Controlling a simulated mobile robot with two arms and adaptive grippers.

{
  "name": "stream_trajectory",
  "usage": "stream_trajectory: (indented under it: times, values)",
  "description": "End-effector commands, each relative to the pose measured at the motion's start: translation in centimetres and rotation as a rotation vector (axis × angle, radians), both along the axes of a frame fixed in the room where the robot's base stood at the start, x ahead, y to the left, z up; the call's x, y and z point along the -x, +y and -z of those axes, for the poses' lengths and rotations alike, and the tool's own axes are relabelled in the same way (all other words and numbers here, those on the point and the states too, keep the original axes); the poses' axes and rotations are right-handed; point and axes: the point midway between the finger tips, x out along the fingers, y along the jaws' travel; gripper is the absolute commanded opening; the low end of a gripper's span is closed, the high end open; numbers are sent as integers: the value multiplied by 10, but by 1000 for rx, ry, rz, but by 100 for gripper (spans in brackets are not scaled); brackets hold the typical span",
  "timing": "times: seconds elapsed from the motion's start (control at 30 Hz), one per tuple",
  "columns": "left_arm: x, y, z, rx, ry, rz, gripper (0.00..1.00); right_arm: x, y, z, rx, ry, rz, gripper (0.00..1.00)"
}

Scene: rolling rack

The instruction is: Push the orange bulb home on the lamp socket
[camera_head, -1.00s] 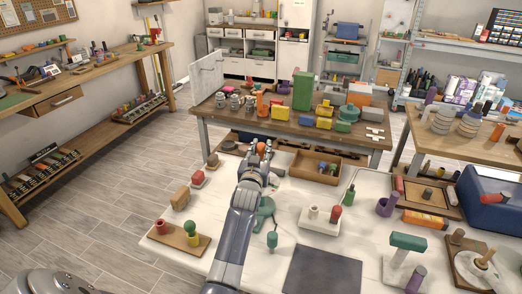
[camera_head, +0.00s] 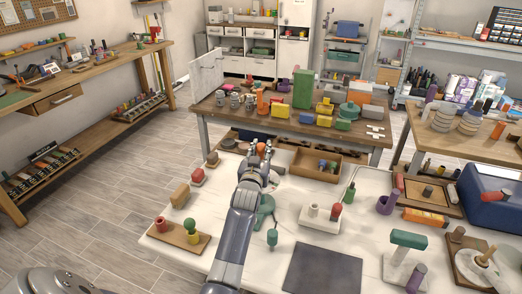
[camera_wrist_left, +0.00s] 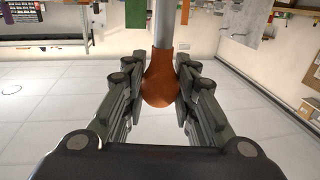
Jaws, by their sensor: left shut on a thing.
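The orange bulb (camera_wrist_left: 159,80) shows in the left wrist view with its round end toward my camera and its neck pointing up. My left gripper (camera_wrist_left: 160,92) is shut on the bulb, one finger on each side. A grey cylinder (camera_wrist_left: 163,24), which looks like the lamp socket, stands in line with the neck and appears to meet it; I cannot tell how deep the bulb sits. In the head view my left gripper (camera_head: 262,150) is over the far edge of the white table, and the bulb is hardly visible there. My right gripper is not in view.
The white table (camera_head: 185,264) holds several pegs, blocks and a dark square mat (camera_head: 322,270). A wooden tray (camera_head: 316,166) lies beyond my left gripper on the right. A wooden bench (camera_head: 220,110) with jars and blocks stands behind. Open floor (camera_head: 70,215) lies to the left.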

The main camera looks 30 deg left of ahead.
Motion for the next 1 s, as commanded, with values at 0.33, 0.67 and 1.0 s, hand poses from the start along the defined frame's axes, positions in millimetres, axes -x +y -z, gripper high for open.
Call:
stream_trajectory:
  times: [0.33, 0.67, 1.0]
  values:
    - [0, 0, 12, 0, -1, 0, 3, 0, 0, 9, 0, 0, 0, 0]
    - [0, 0, 21, 1, -1, 0, 3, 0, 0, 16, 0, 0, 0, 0]
    - [0, 0, 32, 1, 0, 0, 3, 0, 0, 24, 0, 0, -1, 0]
